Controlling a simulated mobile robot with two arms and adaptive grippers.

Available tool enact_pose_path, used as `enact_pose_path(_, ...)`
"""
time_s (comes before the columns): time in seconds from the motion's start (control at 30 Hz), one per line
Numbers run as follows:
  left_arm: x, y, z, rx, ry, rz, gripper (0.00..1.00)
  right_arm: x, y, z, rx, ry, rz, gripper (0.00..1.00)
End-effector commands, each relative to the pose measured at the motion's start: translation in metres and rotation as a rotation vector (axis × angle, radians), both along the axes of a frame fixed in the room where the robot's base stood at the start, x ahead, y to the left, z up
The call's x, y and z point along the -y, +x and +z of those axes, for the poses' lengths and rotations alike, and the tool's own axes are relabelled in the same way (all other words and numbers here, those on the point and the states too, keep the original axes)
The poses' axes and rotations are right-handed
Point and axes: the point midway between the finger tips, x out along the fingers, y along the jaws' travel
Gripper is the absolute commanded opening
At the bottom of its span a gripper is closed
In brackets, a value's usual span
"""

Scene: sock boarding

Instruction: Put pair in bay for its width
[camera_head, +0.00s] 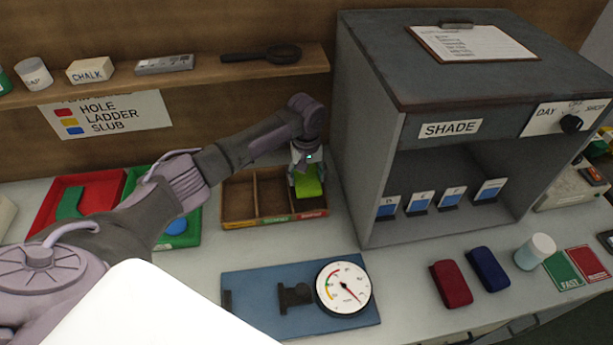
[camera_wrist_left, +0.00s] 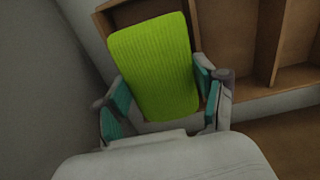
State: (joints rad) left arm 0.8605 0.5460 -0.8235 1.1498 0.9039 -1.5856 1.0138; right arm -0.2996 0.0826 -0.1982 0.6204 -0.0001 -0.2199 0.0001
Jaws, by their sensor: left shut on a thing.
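My left gripper (camera_head: 305,170) is shut on a lime-green ribbed folded sock pair (camera_head: 308,187). The pair also shows in the left wrist view (camera_wrist_left: 155,65), between the teal finger pads. It is at the right-hand bay of a wooden divided tray (camera_head: 238,223), which has coloured labels along its front edge. I cannot tell whether the pair touches the bay floor. The left and middle bays look empty. The tray's bays also show in the left wrist view (camera_wrist_left: 291,78). My right gripper is not in view.
A grey SHADE cabinet (camera_head: 362,130) stands close to the right of the tray. A blue board with a dial gauge (camera_head: 344,287) lies in front. Dark red (camera_head: 451,284) and navy (camera_head: 488,269) folded pairs lie at right. Red (camera_head: 50,190) and green trays are at left.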

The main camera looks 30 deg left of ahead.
Motion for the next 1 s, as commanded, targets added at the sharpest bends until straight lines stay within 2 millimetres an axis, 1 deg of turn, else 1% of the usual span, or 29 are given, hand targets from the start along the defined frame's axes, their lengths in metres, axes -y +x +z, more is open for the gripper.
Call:
enact_pose_path(0.13, 0.0, 0.0, 0.001, 0.0, 0.0, 0.0, 0.35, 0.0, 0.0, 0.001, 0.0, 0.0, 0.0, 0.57)
enact_pose_path(0.17, 0.0, 0.0, 0.001, 0.0, 0.0, 0.0, 0.75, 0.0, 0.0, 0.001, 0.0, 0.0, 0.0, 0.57)
enact_pose_path(0.3, 0.0, 0.0, 0.001, 0.0, 0.0, 0.0, 0.98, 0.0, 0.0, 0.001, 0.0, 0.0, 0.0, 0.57)
enact_pose_path(0.63, 0.0, 0.0, 0.001, -0.001, 0.001, 0.0, 0.99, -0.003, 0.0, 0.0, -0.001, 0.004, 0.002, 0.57)
enact_pose_path(0.73, 0.0, 0.0, 0.006, 0.001, 0.0, 0.0, 0.99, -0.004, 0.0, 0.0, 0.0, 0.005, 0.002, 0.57)
enact_pose_path(0.87, 0.0, 0.001, 0.024, 0.002, 0.0, -0.002, 0.99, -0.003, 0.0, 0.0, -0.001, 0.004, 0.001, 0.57)
enact_pose_path(1.0, 0.0, 0.001, 0.055, 0.004, 0.0, -0.001, 0.99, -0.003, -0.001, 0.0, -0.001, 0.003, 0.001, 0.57)
